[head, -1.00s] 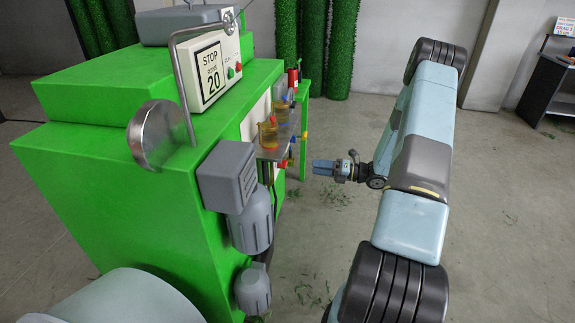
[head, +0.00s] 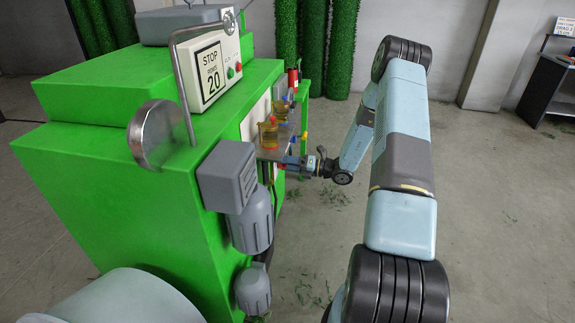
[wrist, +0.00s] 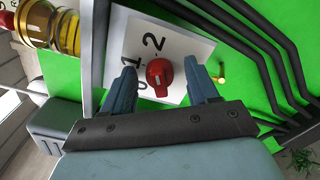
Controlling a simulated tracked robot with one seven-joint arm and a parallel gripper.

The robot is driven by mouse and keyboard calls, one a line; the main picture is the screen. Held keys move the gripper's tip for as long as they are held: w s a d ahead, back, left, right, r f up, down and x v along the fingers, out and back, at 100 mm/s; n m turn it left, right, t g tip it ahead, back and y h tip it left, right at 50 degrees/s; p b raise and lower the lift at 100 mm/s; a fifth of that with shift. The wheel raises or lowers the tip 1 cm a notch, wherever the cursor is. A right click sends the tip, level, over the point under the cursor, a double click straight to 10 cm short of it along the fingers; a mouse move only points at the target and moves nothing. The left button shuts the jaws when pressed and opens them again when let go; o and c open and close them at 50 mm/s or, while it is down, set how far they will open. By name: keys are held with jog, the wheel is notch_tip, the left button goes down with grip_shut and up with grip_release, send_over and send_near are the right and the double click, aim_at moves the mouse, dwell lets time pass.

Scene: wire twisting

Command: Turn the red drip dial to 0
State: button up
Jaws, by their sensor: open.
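The red drip dial (wrist: 160,76) sits on a white plate (wrist: 185,48) marked 0, 1 and 2, on the green machine. In the wrist view my gripper (wrist: 166,80) is open, with one blue finger on each side of the dial. A gap shows between the dial and each finger; I cannot tell whether either touches it. The dial's light mark points up toward the numbers, but which number it meets is unclear. In the head view my gripper (head: 290,162) is at the machine's side, below the amber oil cup, and the dial is not clear there.
Dark pipes (wrist: 262,45) run close on the right in the wrist view, with a small brass fitting (wrist: 219,75) beside the plate. An amber oil cup (head: 268,133) is above my gripper. Grey motors (head: 252,222) stick out nearer.

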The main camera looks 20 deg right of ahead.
jog(key=c, duration=1)
